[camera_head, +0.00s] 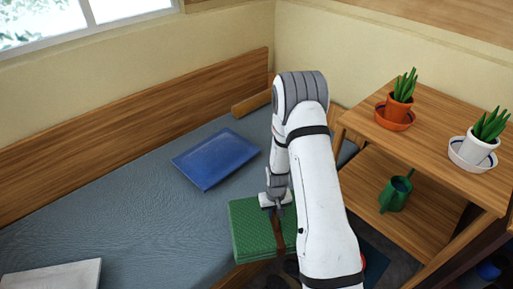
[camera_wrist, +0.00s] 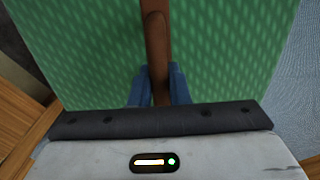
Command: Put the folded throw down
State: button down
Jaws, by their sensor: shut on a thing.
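The green folded throw (camera_head: 252,228) has a brown strap (camera_head: 277,236) across it. It shows at the front edge of the blue-grey bed (camera_head: 120,225) in the head view, and part of it seems to overhang that edge. My gripper (camera_head: 275,207) is over its top. In the wrist view, the blue fingers of my gripper (camera_wrist: 159,88) are shut on the brown strap (camera_wrist: 155,40), with the green throw (camera_wrist: 85,50) filling most of the view. I cannot tell whether the throw touches the bed. My arm hides its right side.
A blue flat cushion or folded cloth (camera_head: 215,158) lies on the bed behind the throw. A white flat item (camera_head: 55,275) lies at the lower left. At right a wooden shelf (camera_head: 440,155) holds two potted plants and a green watering can (camera_head: 396,193). The bed's middle left is clear.

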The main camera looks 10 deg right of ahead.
jog(key=w+n+b, duration=0.1)
jog(key=w, duration=0.3)
jog(key=w+n+b, duration=0.1)
jog(key=w+b, duration=0.1)
jog(key=w, duration=0.2)
jog(key=w+a+b, duration=0.1)
jog(key=w+b, duration=0.1)
jog(key=w, duration=0.2)
jog(key=shift+w+a+f+n, duration=0.1)
jog(key=shift+n, duration=0.3)
jog(key=w+a+r+n+b, duration=0.1)
jog(key=w+r+n+b, duration=0.2)
jog(key=w+r+b, duration=0.45)
notch_tip(320, 180, down, 11)
jog(key=w+p, duration=0.1)
jog(key=shift+a, duration=0.15)
jog(key=shift+f, duration=0.15)
jog(key=c, duration=1.4)
grip_release()
jog(key=shift+o, duration=0.2)
